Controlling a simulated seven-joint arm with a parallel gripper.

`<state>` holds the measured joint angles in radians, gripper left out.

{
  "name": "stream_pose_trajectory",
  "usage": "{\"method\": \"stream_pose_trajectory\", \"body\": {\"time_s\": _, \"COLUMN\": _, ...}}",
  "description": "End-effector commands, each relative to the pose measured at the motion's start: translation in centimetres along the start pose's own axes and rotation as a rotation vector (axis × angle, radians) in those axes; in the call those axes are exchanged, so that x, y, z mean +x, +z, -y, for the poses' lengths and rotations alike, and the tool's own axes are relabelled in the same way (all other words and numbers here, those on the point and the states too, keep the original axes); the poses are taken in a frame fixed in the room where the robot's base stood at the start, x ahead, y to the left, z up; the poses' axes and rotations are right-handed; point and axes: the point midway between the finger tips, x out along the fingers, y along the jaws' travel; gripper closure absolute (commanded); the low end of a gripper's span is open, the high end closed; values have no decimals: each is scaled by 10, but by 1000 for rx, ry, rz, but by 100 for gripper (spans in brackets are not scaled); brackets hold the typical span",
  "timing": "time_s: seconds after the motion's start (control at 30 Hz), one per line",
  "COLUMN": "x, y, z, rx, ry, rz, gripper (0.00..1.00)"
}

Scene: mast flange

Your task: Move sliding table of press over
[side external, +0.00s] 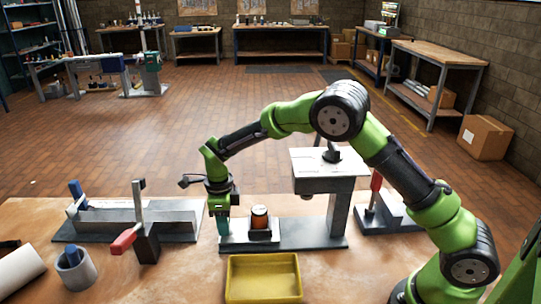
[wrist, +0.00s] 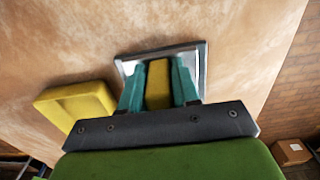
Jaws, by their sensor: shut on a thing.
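The press (side external: 325,175) stands on the workbench right of centre, with a pale head over a grey base plate. Its low sliding table (side external: 262,234) shows as a grey block at the left part of the base, carrying a dark cup-like part with an orange-brown top (side external: 259,217). My gripper (side external: 223,230) points down at the left end of the base. In the wrist view, its teal fingers (wrist: 158,80) are closed on both sides of a yellow block (wrist: 158,88), in front of a shiny metal plate (wrist: 190,50). How the yellow block joins the table is hidden.
A yellow tray (side external: 264,278) lies in front of the press and shows in the wrist view (wrist: 75,104). A red-handled clamp fixture (side external: 135,218) and a grey cup (side external: 75,266) stand left. Another red-handled fixture (side external: 385,210) stands right, near my arm.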

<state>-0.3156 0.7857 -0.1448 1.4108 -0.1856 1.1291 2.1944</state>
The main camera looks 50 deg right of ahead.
Motion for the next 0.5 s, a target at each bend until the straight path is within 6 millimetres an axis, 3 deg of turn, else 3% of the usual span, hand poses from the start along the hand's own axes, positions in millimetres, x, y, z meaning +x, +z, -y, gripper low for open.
{"method": "stream_pose_trajectory", "body": {"time_s": 0.1, "x": -2, "y": 6, "z": 0, "rx": -5, "ry": -7, "rz": 19, "gripper": 100}}
{"method": "stream_pose_trajectory", "body": {"time_s": 0.13, "x": -2, "y": 6, "z": 0, "rx": -5, "ry": -7, "rz": 19, "gripper": 67}}
{"method": "stream_pose_trajectory", "body": {"time_s": 0.23, "x": -2, "y": 6, "z": 0, "rx": -4, "ry": -5, "rz": 17, "gripper": 52}}
{"method": "stream_pose_trajectory", "body": {"time_s": 0.5, "x": -1, "y": 4, "z": 0, "rx": -3, "ry": -4, "rz": 12, "gripper": 49}}
